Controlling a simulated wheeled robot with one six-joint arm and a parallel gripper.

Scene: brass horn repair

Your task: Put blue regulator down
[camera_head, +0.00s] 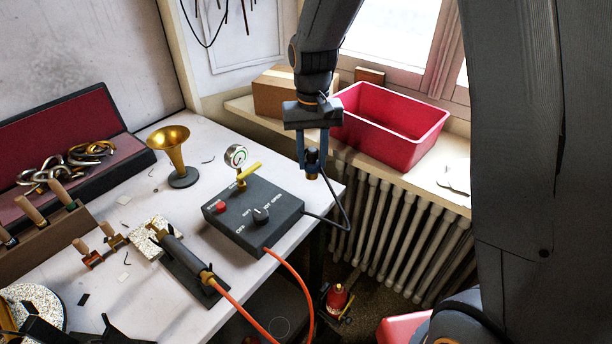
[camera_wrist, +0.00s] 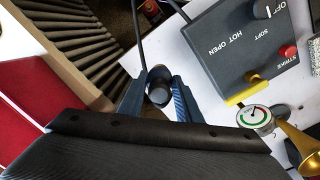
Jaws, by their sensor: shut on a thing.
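My gripper (camera_head: 312,150) points down near the table's right edge, in front of the radiator in the head view. It is shut on the blue regulator (camera_head: 313,157), a small dark blue piece with a brass-coloured lower end. In the wrist view the regulator (camera_wrist: 158,94) sits between the two blue fingers, which partly hide it. A dark hose (camera_head: 349,212) runs from the control box (camera_head: 270,232) up toward the regulator. Whether it joins the regulator is hard to tell. The regulator seems held clear of the table.
The control box has a dial gauge (camera_head: 236,156) and yellow lever. A brass horn (camera_head: 172,148) stands on the white table (camera_head: 208,139). A torch (camera_head: 184,255) lies at the front with an orange hose. A red bin (camera_head: 420,150) stands on the sill above the radiator (camera_head: 385,228).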

